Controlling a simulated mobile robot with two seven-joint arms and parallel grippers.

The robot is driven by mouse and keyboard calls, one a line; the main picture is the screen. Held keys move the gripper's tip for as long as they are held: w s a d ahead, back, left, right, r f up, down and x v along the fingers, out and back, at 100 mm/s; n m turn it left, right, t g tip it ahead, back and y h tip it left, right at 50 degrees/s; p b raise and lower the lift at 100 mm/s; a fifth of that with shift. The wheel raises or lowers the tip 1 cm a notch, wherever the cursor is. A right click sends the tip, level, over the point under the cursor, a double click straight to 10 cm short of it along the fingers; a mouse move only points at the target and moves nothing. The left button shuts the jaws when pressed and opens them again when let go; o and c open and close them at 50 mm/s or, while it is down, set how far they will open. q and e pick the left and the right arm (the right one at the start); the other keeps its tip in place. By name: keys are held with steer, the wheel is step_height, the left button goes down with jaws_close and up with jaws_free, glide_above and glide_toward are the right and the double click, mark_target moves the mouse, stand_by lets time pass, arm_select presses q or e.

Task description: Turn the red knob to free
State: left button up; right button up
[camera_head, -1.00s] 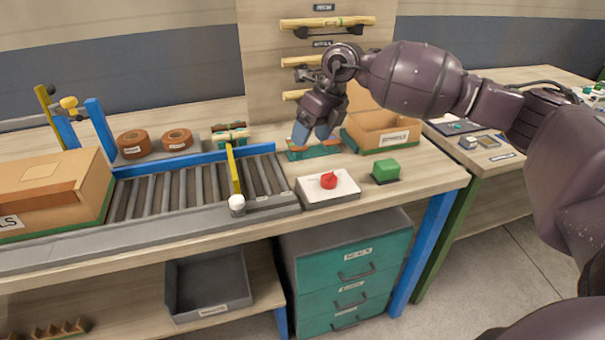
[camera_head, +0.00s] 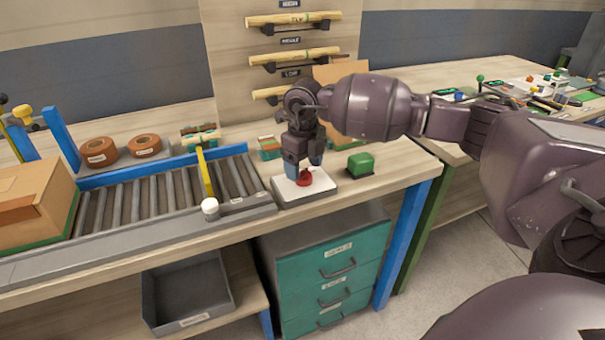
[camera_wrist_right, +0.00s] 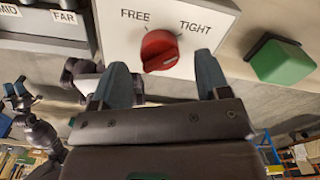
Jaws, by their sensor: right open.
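The red knob (camera_head: 304,181) sits on a white plate (camera_head: 290,190) at the front of the bench. In the right wrist view the red knob (camera_wrist_right: 160,50) lies below the words FREE, at left, and TIGHT, at right; its ridge appears slanted up toward TIGHT. My right gripper (camera_head: 304,172) is right over the knob, pointing down. In the wrist view my right gripper (camera_wrist_right: 162,62) is open, one blue finger on each side of the knob, with gaps showing. What seems to be my left gripper (camera_wrist_right: 16,92) shows small at the wrist view's left edge.
A green block-like button (camera_head: 360,163) stands right of the plate; it also shows in the wrist view (camera_wrist_right: 281,61). A roller conveyor (camera_head: 150,198) with a yellow bar (camera_head: 205,174) and white ball end (camera_head: 210,206) lies left. A cardboard box (camera_head: 30,208) sits far left.

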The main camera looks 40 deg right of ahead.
steer(key=shift+f, duration=1.25)
steer(key=c, duration=0.9)
